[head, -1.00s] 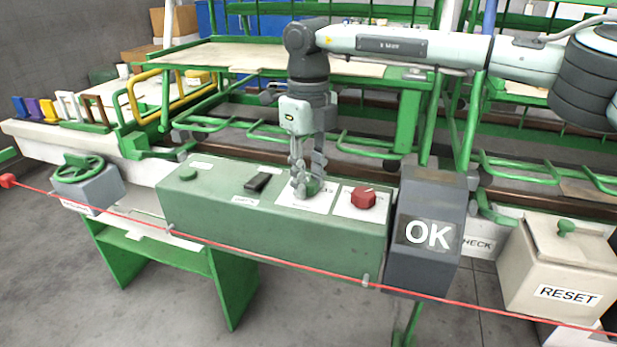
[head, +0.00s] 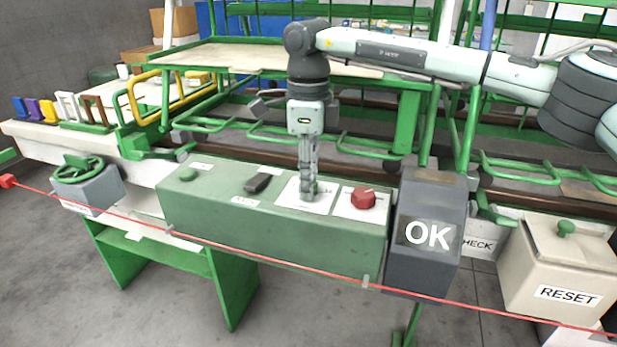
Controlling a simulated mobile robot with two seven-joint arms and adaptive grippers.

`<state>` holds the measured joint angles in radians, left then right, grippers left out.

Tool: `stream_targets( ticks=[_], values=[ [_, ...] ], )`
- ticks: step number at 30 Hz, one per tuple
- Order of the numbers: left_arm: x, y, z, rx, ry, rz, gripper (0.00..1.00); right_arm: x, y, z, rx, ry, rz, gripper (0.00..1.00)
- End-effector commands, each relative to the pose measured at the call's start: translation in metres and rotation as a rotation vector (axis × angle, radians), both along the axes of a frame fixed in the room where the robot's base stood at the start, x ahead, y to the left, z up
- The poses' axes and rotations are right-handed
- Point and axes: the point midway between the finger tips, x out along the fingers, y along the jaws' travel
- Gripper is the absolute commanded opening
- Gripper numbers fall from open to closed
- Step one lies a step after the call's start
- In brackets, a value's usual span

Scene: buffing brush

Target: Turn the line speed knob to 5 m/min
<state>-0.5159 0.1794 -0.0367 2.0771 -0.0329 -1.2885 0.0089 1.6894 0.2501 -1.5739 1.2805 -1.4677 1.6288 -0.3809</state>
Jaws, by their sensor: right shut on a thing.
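The green control box (head: 270,225) stands in the middle of the head view. My right gripper (head: 309,194) points straight down at the white dial plate (head: 292,197) on its top. The gripper is shut on the knob there, which its fingers almost wholly hide. The knob's pointer and the scale figures cannot be read, so I cannot tell its setting. A red knob (head: 363,197) sits on its own white plate just right of the gripper, apart from it. My left gripper does not show.
A black switch (head: 257,183) and a green button (head: 188,173) are left on the box. A dark display reading OK (head: 428,234) stands close at the right. A red cord (head: 270,260) runs across the front. A RESET box (head: 563,265) is at far right.

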Motion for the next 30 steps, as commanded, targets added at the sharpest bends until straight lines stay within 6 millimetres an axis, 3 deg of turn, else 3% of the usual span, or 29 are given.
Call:
stream_targets(
  ticks=[12,13,18,26,30],
  values=[
    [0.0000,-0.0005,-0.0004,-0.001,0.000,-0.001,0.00,0.0006,-0.0002,0.0008,0.001,-0.002,0.009,0.00],
    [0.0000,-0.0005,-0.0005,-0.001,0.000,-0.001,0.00,0.0006,-0.0002,0.0009,0.000,-0.002,0.009,0.29],
    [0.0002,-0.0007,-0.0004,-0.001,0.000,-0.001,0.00,0.0004,-0.0002,0.0007,0.000,-0.002,0.008,0.49],
    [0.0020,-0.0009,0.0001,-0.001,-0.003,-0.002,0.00,0.0002,0.0000,0.0007,0.000,-0.001,0.008,0.49],
    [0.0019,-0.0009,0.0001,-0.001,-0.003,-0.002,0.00,0.0005,0.0001,0.0100,0.000,-0.002,0.008,0.49]
  ],
)
